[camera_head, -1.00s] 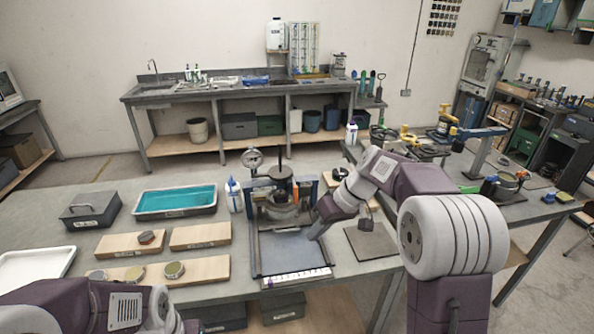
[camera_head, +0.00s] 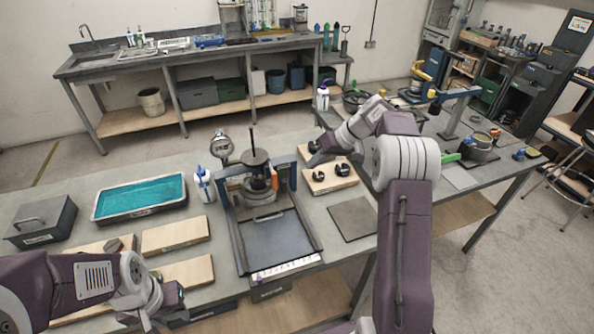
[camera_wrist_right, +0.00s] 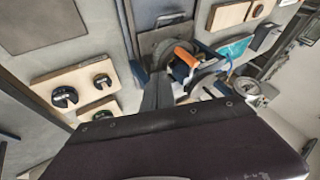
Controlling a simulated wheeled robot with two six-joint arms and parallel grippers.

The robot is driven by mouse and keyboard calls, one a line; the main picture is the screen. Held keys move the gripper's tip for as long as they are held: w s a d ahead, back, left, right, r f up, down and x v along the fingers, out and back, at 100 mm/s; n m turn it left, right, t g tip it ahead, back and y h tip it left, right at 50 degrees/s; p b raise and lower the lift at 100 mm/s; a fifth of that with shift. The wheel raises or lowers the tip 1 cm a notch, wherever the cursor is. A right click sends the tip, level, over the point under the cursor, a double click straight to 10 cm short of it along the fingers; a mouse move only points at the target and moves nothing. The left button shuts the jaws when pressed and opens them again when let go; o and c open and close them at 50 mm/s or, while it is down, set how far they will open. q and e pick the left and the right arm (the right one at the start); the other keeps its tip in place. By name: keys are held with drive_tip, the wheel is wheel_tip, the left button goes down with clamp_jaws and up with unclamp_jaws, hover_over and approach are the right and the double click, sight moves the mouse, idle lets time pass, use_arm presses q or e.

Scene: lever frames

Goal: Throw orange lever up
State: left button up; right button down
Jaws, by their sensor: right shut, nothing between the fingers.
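The orange lever (camera_head: 275,179) is a small upright orange piece on the right side of the dark round device in the blue-posted frame (camera_head: 284,172). In the right wrist view the orange lever (camera_wrist_right: 186,57) shows just beyond my gripper. My right gripper (camera_head: 316,160) is shut and empty, right of the frame and apart from the lever in the head view. It also shows as a dark grey shape in the right wrist view (camera_wrist_right: 157,88). My left gripper (camera_head: 165,304) is at the lower left, far from the lever; its fingers are unclear.
A wooden board with black knobs (camera_head: 331,177) lies right of the frame, under my right gripper. A dark flat plate (camera_head: 352,218) lies in front of it. A white bottle (camera_head: 203,186) and teal tray (camera_head: 140,198) stand left. The frame's front tray (camera_head: 277,240) is empty.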

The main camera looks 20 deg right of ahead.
drive_tip(key=w+a+f+p, duration=0.2)
drive_tip(key=a+f, duration=0.5)
drive_tip(key=a, duration=0.1)
drive_tip(key=shift+w+a+p, duration=0.2)
drive_tip(key=shift+w+p, duration=0.1)
drive_tip(key=shift+w, duration=0.05)
